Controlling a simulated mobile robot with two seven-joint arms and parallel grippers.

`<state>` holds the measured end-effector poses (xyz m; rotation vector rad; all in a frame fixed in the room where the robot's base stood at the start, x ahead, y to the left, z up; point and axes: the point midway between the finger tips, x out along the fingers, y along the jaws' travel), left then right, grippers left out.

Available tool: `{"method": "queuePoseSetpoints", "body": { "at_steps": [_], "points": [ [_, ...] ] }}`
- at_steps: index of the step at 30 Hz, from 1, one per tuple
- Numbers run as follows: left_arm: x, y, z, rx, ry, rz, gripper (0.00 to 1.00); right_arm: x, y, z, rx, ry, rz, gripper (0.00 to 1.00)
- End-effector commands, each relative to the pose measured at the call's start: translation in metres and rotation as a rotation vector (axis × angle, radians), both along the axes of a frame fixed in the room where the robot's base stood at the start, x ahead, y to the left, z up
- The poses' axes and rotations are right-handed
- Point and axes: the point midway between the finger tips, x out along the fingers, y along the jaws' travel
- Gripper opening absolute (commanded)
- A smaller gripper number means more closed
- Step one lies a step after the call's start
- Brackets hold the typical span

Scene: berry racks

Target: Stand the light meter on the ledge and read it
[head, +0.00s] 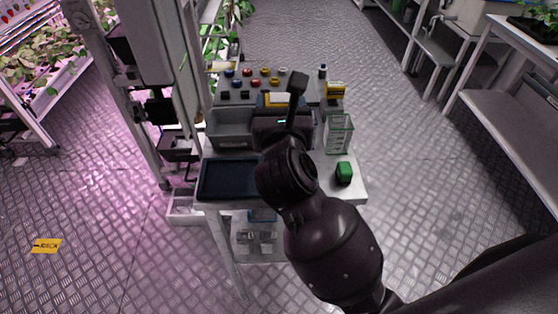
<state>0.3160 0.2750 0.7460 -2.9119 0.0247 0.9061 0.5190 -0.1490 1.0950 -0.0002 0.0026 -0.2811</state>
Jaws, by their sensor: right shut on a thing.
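My right arm reaches in from the bottom right over the small white trolley table (354,190). My right gripper (283,112) points away from me above the middle of the table, and its hand hides most of the jaws. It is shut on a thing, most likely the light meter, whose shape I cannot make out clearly. A yellow and pale thing with blue edges (280,100) shows just beyond the hand; I cannot tell whether it is held or lies on the table. I cannot make out the ledge for certain. My left gripper is not in view.
A grey bin (232,142), a dark tray (228,195), a clear container (339,148) and a green object (344,172) crowd the table. Several coloured knobs or caps (265,71) stand at the back. A plant rack (142,42) is close left.

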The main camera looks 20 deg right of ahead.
Motion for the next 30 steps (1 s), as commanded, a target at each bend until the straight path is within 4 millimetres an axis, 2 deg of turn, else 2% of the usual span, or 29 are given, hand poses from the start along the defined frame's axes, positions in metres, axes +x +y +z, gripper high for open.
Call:
{"method": "queuePoseSetpoints", "body": {
  "at_steps": [1, 10, 15, 20, 27, 30],
  "points": [
    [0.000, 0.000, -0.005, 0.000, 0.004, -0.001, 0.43, 0.000, 0.000, -0.018, -0.003, 0.009, 0.001, 0.34],
    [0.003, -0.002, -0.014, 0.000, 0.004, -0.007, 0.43, 0.000, 0.000, -0.081, -0.002, 0.008, 0.002, 0.34],
    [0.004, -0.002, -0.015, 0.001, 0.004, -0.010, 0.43, 0.000, 0.000, -0.101, -0.001, 0.003, 0.002, 0.34],
    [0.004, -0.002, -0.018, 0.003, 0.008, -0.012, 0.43, 0.000, 0.000, -0.109, 0.000, 0.001, 0.002, 0.34],
    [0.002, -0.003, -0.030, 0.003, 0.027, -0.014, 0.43, 0.000, 0.000, -0.147, -0.001, 0.006, 0.002, 0.34],
    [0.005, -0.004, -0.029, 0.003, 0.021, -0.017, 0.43, 0.000, 0.000, -0.158, -0.001, 0.004, 0.002, 0.34]
  ]
}}
